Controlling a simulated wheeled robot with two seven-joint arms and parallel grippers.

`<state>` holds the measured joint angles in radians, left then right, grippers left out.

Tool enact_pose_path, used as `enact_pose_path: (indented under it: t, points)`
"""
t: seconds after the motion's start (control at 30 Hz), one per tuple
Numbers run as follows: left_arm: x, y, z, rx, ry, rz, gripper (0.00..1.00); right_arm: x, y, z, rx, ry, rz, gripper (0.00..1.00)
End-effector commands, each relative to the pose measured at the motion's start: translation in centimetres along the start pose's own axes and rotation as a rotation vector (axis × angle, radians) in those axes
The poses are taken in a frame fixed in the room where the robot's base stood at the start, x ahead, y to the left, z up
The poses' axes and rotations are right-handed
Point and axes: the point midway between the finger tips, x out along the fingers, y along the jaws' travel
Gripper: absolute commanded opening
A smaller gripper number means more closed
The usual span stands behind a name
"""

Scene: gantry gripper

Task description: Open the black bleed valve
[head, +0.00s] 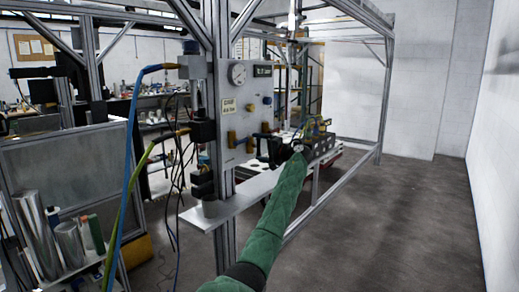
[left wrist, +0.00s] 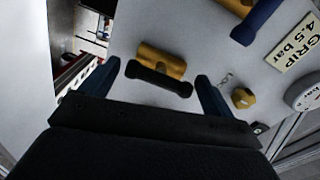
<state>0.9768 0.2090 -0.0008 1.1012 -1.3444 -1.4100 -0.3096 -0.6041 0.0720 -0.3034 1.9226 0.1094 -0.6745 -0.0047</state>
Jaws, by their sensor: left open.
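The black bleed valve (left wrist: 158,79) has a black bar handle on a brass body (left wrist: 162,60) fixed to the pale panel. In the left wrist view the handle lies crosswise between the fingers of my left gripper (left wrist: 157,72). The fingers are spread wide, one beyond each end of the handle, with no clear grip on it. In the head view my left gripper (head: 264,148) is at the lower right of the panel (head: 237,92), at the end of my green-sleeved arm. I cannot make out the black handle clearly there. My right gripper is not in view.
A blue-handled valve (left wrist: 257,20), a brass knob (left wrist: 243,98), a "GRIP 4.5 bar" label (left wrist: 294,47) and a gauge (left wrist: 304,93) are close by. A metal shelf (head: 238,203) runs below the panel. Blue and yellow-green hoses (head: 128,150) hang left. Floor at right is clear.

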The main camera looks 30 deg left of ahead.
Motion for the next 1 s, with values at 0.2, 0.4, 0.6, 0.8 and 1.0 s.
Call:
enact_pose_path:
  t: [0.2, 0.4, 0.6, 0.8, 1.0]
  points:
    - [-2.6, 0.2, 0.0, 0.0, 0.003, 0.0, 0.88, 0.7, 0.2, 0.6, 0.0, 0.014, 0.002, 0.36]
    - [-5.7, 0.2, 0.0, -0.001, 0.002, 0.001, 0.88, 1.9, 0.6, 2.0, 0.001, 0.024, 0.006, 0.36]
    - [-7.3, 0.1, 0.0, 0.0, 0.001, 0.0, 0.88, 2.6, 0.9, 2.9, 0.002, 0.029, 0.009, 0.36]
    - [-7.4, 0.1, 0.0, 0.001, 0.001, 0.0, 0.88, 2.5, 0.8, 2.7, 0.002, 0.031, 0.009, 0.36]
    - [-7.3, 0.1, 0.0, 0.0, 0.001, 0.0, 0.88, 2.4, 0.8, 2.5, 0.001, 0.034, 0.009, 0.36]
